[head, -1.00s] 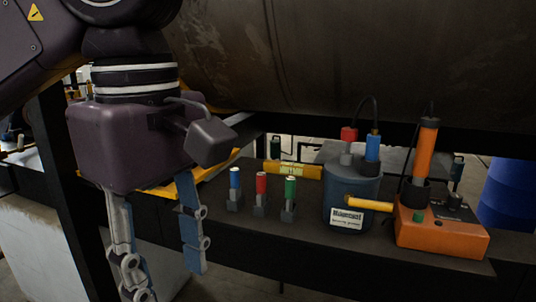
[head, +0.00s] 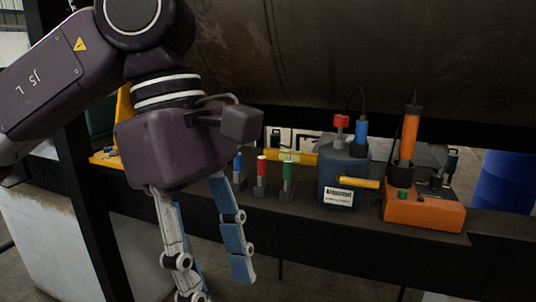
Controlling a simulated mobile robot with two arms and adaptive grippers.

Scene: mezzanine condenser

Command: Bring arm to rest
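My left gripper (head: 222,290) hangs down from the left arm in the left half of the head view, in front of the dark shelf. Its two fingers are spread apart and nothing shows between them. The lower end of one finger runs close to the bottom edge of the picture. The gripper body partly covers the small blue-topped peg (head: 238,166). The red-topped peg (head: 261,174) and green-topped peg (head: 287,176) stand just right of it. My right gripper is not in view.
A blue-grey canister (head: 335,165) with red and blue connectors and an orange device (head: 424,209) stand on the dark shelf (head: 320,222). A yellow level (head: 290,156) lies behind the pegs. A large dark tank (head: 370,60) hangs above. A blue drum (head: 505,180) is at right.

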